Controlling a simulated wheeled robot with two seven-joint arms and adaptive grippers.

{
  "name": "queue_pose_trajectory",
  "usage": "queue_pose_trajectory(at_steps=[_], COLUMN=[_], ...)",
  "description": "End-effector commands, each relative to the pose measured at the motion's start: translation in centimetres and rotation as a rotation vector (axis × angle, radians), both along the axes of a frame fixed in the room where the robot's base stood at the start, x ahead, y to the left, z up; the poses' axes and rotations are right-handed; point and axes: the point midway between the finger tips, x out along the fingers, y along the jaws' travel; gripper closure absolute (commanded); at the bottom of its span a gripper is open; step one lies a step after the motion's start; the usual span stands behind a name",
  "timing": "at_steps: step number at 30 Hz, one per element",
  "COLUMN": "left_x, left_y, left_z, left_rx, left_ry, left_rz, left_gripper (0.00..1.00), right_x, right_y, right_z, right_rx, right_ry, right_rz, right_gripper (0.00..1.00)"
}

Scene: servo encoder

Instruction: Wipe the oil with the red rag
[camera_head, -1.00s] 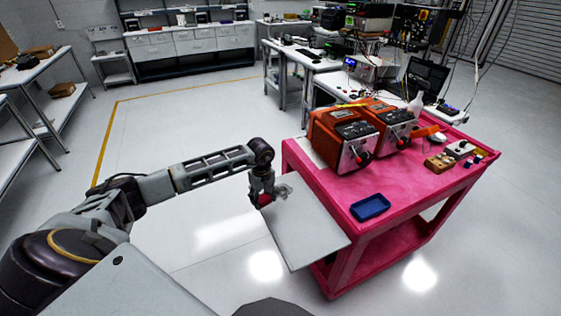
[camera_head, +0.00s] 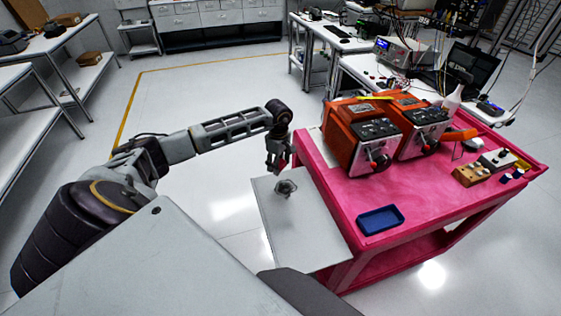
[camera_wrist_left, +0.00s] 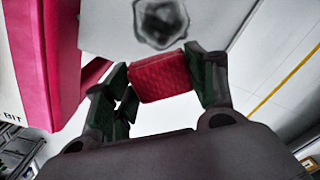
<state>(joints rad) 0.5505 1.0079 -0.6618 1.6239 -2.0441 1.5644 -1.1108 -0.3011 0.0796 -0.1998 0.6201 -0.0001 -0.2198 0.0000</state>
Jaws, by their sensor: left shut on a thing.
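My left gripper (camera_head: 277,168) is shut on the red rag (camera_wrist_left: 160,78), which shows clearly between the two fingers in the left wrist view. In the head view only a small red bit of it shows at the fingertips. The oil (camera_head: 286,187) is a dark grey, uneven patch on the pale panel (camera_head: 305,235) that sticks out from the side of the pink cart. It also shows in the left wrist view (camera_wrist_left: 160,20), just beyond the rag. The rag is at the panel's far edge, apart from the oil in the picture. My right gripper is not in view.
The pink cart (camera_head: 440,195) carries two orange machines (camera_head: 360,135), a blue tray (camera_head: 380,219), a brown block (camera_head: 471,175) and a white bottle (camera_head: 453,98). A bench with electronics stands behind it. Floor left of the panel is clear.

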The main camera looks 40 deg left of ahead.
Motion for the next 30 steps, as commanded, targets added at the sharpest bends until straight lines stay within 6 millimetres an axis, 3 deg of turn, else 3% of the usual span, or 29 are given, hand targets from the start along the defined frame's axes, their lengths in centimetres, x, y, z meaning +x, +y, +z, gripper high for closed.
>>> queue_pose_trajectory(at_steps=[11, 23, 30], left_x=[0.0, 0.0, 0.0], left_y=[-0.2, -1.0, -1.4], left_z=[-0.7, -4.3, -5.7], left_rx=[-0.001, -0.001, 0.0], left_ry=[0.001, 0.002, 0.0], left_rz=[-0.003, -0.016, -0.022], left_gripper=[0.63, 0.63, 0.63], right_x=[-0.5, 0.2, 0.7], right_y=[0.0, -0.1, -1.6], right_z=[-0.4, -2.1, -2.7], right_rx=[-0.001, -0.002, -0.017], right_ry=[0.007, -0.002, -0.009], right_rz=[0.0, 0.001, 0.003], right_gripper=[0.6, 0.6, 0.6])
